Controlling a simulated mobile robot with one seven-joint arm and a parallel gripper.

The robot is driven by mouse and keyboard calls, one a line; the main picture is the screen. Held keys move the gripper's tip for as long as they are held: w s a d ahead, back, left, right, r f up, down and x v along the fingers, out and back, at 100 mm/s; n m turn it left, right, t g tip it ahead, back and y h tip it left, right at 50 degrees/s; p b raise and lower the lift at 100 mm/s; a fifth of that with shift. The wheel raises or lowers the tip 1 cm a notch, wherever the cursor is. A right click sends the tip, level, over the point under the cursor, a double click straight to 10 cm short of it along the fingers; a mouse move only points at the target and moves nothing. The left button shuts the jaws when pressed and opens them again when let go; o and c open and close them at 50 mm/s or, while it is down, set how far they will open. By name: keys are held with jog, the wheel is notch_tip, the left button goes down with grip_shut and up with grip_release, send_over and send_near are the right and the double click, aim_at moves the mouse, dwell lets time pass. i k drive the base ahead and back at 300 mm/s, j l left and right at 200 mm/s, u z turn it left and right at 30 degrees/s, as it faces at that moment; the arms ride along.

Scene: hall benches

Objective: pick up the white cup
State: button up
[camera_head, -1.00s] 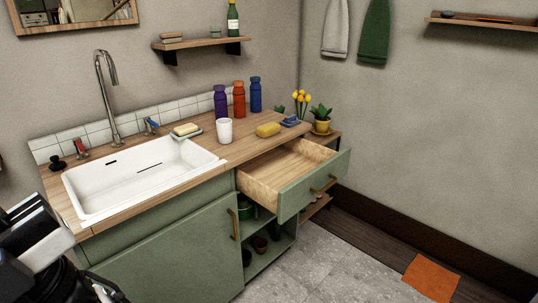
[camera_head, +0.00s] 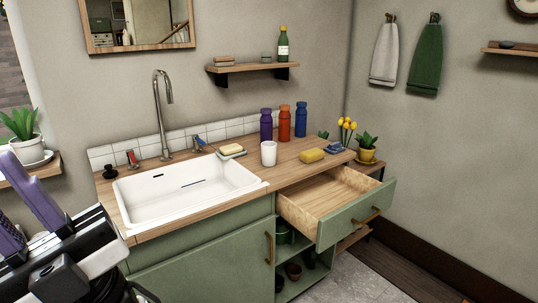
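The white cup (camera_head: 269,153) stands upright on the wooden countertop, just right of the sink and in front of the colored bottles. Nothing covers it. My gripper (camera_head: 8,190) is at the lower left edge of the picture, far left of the cup and apart from it. Its two purple fingers stand apart with a gap between them, and one is partly cut off by the frame. I see nothing held between them.
The white sink (camera_head: 190,189) lies left of the cup. A purple bottle (camera_head: 266,125), a red bottle (camera_head: 285,124) and a blue bottle (camera_head: 301,120) stand behind it. The open drawer (camera_head: 350,218) juts out below.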

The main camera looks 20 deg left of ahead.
aim_at(268, 148)
jog(key=i+j, duration=0.15)
jog(key=i, duration=0.35)
jog(key=i+j, duration=0.15)
jog(key=i, duration=0.3)
jog(key=i+j, duration=0.2)
jog(key=i, duration=0.3)
jog(key=i+j+u, duration=0.1)
jog(key=i, duration=0.35)
